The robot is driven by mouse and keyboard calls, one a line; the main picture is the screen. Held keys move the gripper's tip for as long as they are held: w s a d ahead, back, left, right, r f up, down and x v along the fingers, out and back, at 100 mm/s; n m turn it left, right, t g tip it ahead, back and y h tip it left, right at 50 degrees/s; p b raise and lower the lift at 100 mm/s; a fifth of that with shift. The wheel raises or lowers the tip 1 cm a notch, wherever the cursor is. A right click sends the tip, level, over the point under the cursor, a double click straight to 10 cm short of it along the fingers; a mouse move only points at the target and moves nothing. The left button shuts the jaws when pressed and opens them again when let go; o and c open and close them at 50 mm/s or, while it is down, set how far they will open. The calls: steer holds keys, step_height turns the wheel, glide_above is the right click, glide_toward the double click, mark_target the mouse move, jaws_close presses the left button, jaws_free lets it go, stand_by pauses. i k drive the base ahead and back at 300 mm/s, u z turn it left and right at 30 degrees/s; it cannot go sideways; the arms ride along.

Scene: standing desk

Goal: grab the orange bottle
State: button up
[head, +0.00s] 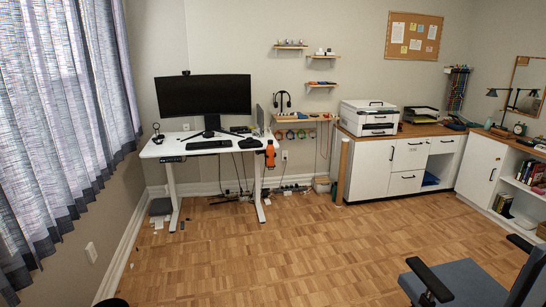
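A small orange object (270,153), which looks like the orange bottle, is at the right front corner of the white standing desk (178,146). It appears upright, held against the desk's side and reaching a little below the top. It is too small to tell how it is held. My gripper is not in view.
A wide wooden floor (220,255) lies open up to the desk. A blue-grey office chair (455,285) stands at the lower right. Cables (240,185) lie under the desk. White cabinets (385,168) line the right, curtains (60,120) the left.

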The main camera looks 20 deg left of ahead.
mark_target(271, 148)
steer(key=u, duration=0.05)
steer(key=k, duration=0.3)
steer(key=u, duration=0.4)
steer(key=i, duration=1.7)
steer(key=z, duration=0.3)
steer(key=i, duration=1.8)
steer(key=u, duration=1.25)
steer(key=i, duration=1.55)
steer(key=u, duration=0.8)
